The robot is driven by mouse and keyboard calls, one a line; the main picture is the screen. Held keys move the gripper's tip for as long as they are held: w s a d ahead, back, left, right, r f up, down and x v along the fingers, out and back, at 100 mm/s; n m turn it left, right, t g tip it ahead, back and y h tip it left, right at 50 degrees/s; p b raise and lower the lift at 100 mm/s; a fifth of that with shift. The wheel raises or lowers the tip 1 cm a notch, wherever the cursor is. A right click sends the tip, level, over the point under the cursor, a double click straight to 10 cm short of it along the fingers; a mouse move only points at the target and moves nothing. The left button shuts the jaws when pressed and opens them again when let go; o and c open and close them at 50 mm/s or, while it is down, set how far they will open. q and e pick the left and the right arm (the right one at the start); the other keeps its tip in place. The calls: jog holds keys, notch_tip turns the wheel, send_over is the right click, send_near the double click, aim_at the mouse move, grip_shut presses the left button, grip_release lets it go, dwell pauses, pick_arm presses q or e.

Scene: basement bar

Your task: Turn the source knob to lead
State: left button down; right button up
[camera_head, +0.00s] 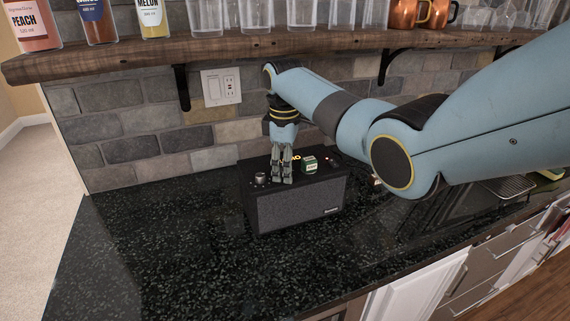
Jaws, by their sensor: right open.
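A black speaker box (300,206) with a grey front grille stands on the dark counter. On its top, a silver knob (260,178) sits at the left. A small green and white piece (309,164) sits on the top right of my gripper. A small orange glow shows just behind the fingers. My right gripper (282,180) points down over the middle of the box top, fingers open and close to the surface. It hides part of the top, so I cannot tell which control is the source knob, or whether the fingers touch one. My left gripper is out of view.
A wooden shelf (110,66) with bottles, clear glasses and copper mugs (404,13) runs above the box. A wall outlet (221,87) is behind. The counter (150,250) is clear to the left. A dark tray (507,188) lies at the right.

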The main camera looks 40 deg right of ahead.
grip_shut()
dwell(0.3)
jog(key=shift+m, duration=0.4)
jog(key=m, duration=0.5)
jog(key=shift+m, duration=0.3)
jog(key=m, duration=0.5)
jog(key=shift+m+g, duration=0.3)
grip_release()
